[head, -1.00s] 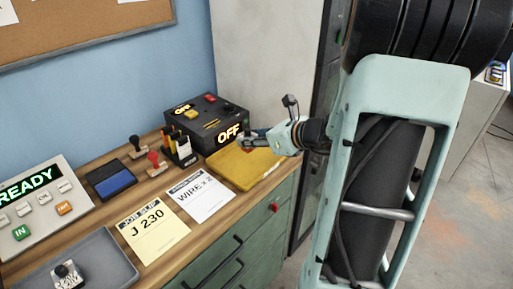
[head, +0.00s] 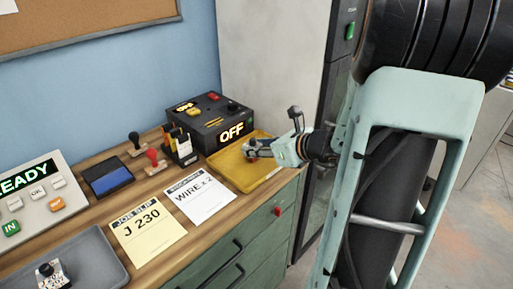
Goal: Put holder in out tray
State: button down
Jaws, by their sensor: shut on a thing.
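The yellow tray (head: 272,177) lies on the wooden bench near its right end, in front of the black box with the lit OFF sign. My gripper (head: 256,151) reaches in from the right, over or in the tray. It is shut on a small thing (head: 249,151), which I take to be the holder. Only a small grey and reddish bit of it shows at the fingertips, and the fingers hide most of it. I cannot tell if it touches the tray floor.
The black box (head: 207,122) stands close behind the tray. A black rack (head: 183,154) with several sticks and two stamps (head: 152,160) stand to the left. Paper slips (head: 200,200) lie in front. A grey tray (head: 98,262) with a labelled item (head: 50,275) is front left.

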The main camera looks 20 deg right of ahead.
jog(key=c, duration=1.4)
grip_release()
jog(key=shift+f, duration=0.1)
jog(key=shift+r, duration=0.2)
jog(key=p+v, duration=0.2)
jog(key=v, duration=1)
